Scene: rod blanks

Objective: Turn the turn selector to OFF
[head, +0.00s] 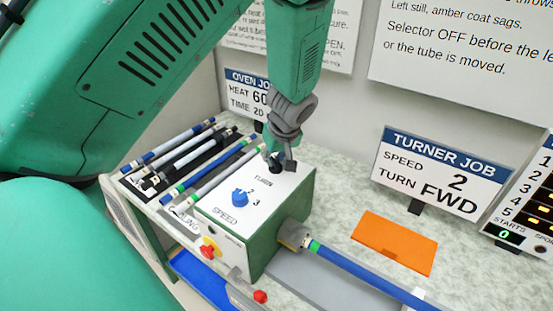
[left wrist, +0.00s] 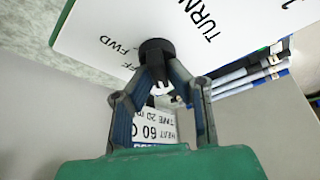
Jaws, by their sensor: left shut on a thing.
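The turn selector is a black knob (left wrist: 154,46) on the white top of the turner box (head: 240,205), beside the TURN label. My left gripper (head: 279,163) comes down on it from above. In the left wrist view its fingers (left wrist: 154,72) are closed on the knob. In the head view the fingers mostly cover the knob. The letters FWD and part of OFF show near the knob in the left wrist view. The knob's pointer is hidden, so I cannot tell its setting. My right gripper is not in view.
A blue speed knob (head: 240,197) sits on the same box. A blue tube (head: 360,272) extends from its chuck (head: 292,235). Several rods lie in a rack (head: 128,168) at left.

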